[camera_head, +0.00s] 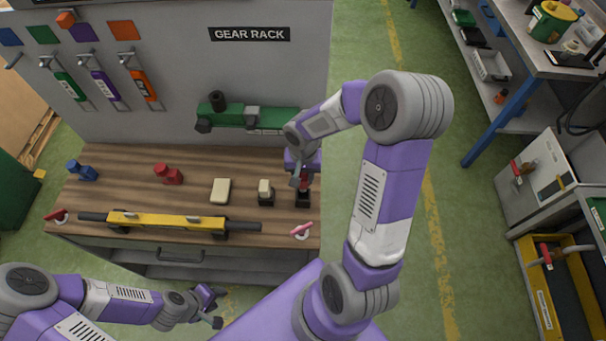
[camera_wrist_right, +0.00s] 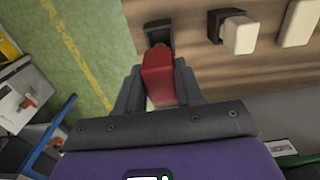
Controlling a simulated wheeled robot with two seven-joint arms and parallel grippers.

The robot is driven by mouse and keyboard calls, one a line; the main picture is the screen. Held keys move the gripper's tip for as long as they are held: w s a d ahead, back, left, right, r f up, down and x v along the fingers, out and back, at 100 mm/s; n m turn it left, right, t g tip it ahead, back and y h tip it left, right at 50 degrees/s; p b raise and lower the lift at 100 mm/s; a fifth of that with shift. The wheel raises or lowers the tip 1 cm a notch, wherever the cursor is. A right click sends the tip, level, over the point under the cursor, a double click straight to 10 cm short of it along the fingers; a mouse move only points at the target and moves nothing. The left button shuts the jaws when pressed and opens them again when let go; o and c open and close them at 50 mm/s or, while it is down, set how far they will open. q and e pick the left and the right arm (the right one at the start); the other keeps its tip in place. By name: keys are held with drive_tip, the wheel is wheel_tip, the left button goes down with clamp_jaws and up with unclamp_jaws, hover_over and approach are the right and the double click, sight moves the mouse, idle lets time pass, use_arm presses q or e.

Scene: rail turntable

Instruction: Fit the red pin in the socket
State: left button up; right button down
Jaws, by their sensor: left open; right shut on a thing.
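My right gripper (camera_head: 304,178) is shut on the red pin, over the right end of the wooden bench top. In the right wrist view the red pin (camera_wrist_right: 158,75) sits between the two dark fingers (camera_wrist_right: 157,88). The pin's far end is at a dark square socket (camera_wrist_right: 158,32); I cannot tell how deep it sits. The dark socket also shows below the gripper in the head view (camera_head: 303,201). My left gripper (camera_head: 210,306) is open and empty, low in front of the bench.
A cream block in a dark holder (camera_head: 265,191) and a loose cream block (camera_head: 220,191) stand to the left. Further left are a red piece (camera_head: 168,174) and a blue piece (camera_head: 82,171). A yellow bar (camera_head: 165,221) lies along the front edge. A green tool (camera_head: 235,115) is behind.

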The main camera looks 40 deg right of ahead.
drive_tip(key=shift+r, duration=0.1)
drive_tip(key=shift+r+p, duration=1.8)
drive_tip(key=shift+r, duration=0.7)
drive_tip(key=shift+s+f, duration=0.1)
drive_tip(key=shift+f, duration=0.05)
